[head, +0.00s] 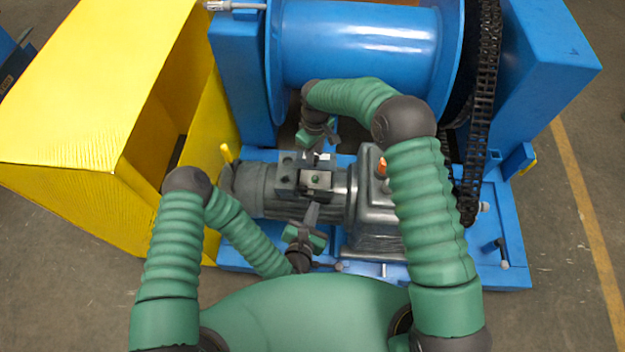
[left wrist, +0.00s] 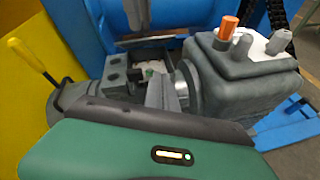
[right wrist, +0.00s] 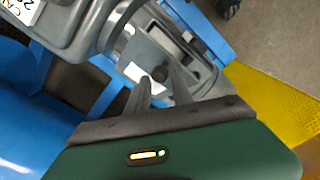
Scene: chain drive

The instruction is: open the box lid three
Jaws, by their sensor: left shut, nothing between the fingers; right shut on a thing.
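The grey motor (head: 260,190) carries a small grey terminal box (head: 290,180) on its top. In the left wrist view the box (left wrist: 116,72) looks open, with something green inside. My left gripper (head: 313,206) is at the near side of the box. Its fingers (left wrist: 162,92) are together and empty. My right gripper (head: 319,150) is at the far side of the box. In the right wrist view its fingers (right wrist: 160,82) close about a dark knob on a pale grey panel, seemingly the box lid (right wrist: 134,72). The fingers hide part of it.
A blue drum (head: 360,45) stands behind the motor, with a dark chain (head: 486,90) at right. A yellow guard (head: 75,90) fills the left. A grey gearbox (head: 375,225) with an orange plug (left wrist: 228,28) is right of the box. A yellow-tipped lever (left wrist: 35,60) stands at the motor's left end.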

